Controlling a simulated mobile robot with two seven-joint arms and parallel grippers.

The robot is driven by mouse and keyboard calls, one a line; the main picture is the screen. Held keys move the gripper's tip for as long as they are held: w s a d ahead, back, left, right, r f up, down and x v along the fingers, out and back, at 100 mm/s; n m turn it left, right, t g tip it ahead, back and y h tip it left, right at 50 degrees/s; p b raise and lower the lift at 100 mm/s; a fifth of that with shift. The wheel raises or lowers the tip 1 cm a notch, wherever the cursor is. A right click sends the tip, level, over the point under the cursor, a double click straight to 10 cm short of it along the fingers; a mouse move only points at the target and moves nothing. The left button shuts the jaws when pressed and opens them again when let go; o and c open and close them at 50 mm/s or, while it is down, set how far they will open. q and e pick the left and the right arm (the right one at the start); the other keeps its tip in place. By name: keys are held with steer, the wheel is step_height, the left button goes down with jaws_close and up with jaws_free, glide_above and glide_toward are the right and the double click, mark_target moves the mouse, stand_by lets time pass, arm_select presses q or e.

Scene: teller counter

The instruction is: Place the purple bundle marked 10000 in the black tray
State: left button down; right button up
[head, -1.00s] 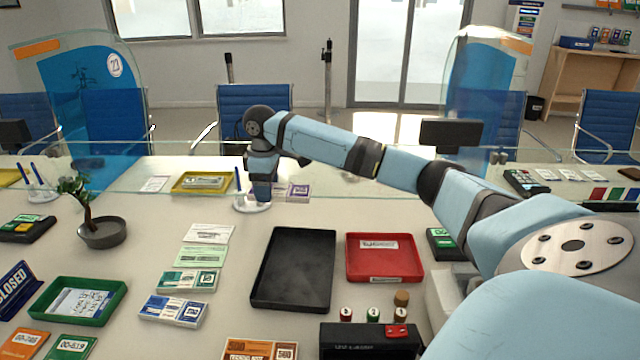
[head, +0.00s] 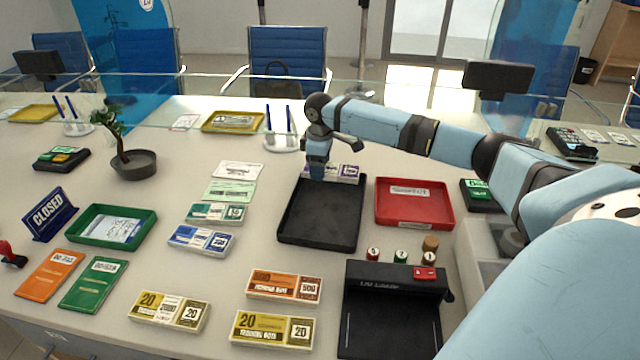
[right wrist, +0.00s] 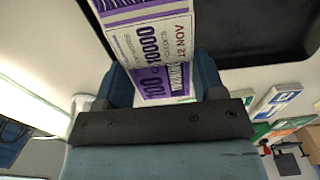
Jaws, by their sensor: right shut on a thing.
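The purple bundle (head: 347,171) has a white band, and 10000 reads on it in the right wrist view (right wrist: 150,45). My right gripper (head: 318,172) is shut on it, with a finger on each side. In the head view the bundle is at the far edge of the black tray (head: 322,218), partly hidden by the gripper. I cannot tell its exact height. The black tray is empty and also shows at the top right of the right wrist view (right wrist: 262,18). My left gripper is not in view.
A red tray (head: 413,205) stands right of the black tray. Green and blue bundles (head: 200,240) lie to its left, orange and yellow bundles (head: 284,286) in front. A black lamp box (head: 395,310) and small stamps (head: 400,257) are at the front right. A pen holder (head: 281,142) stands behind.

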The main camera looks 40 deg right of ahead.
mark_target(320, 190)
step_height(320, 190, down, 6)
steer(key=shift+r+b, duration=0.15)
steer(key=shift+b, duration=0.35)
steer(key=o, duration=1)
steer(key=shift+c, duration=0.2)
step_height(320, 190, up, 12)
steer(key=shift+r+p, duration=0.1)
steer(key=shift+p, duration=1.1)
